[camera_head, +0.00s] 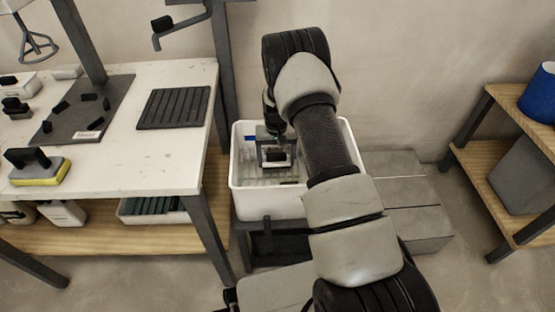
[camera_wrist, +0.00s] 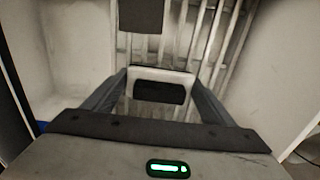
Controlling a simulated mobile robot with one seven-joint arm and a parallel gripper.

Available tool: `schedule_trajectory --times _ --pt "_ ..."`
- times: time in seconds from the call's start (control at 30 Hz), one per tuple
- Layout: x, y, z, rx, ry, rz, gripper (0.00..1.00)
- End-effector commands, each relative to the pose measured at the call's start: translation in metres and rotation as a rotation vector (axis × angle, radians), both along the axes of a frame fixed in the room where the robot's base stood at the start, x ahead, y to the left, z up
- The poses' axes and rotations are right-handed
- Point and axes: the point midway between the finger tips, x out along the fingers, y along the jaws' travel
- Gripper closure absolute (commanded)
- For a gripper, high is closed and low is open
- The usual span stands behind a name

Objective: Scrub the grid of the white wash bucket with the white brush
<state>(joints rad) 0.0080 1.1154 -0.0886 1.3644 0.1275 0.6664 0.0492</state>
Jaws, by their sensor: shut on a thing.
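The white wash bucket (camera_head: 237,178) stands on a dark stand to the right of the white-topped table. Its grid (camera_head: 247,177) of light bars shows inside, and the grid bars (camera_wrist: 208,45) also fill the back of the wrist view. My gripper (camera_head: 275,158) points down inside the bucket. In the wrist view its fingers (camera_wrist: 160,92) are shut on the white brush (camera_wrist: 160,75), which has a dark middle. The brush is over the grid. Its bristles are hidden, so I cannot tell whether it touches the bars.
On the table (camera_head: 150,160) are a yellow-based sponge float (camera_head: 38,167), a dark ribbed mat (camera_head: 173,108) and a grey mat (camera_head: 75,115) with small black pieces. A wooden shelf (camera_head: 478,170) with a blue bucket (camera_head: 541,95) stands at right. Grey slabs (camera_head: 405,195) lie beside the bucket.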

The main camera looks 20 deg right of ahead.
Motion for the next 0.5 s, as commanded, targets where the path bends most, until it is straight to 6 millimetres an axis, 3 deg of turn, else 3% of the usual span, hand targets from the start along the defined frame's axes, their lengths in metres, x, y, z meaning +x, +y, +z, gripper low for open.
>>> schedule_trajectory --times 0.5 --pt "0.005 0.032 -0.001 0.001 0.002 0.0 0.51"
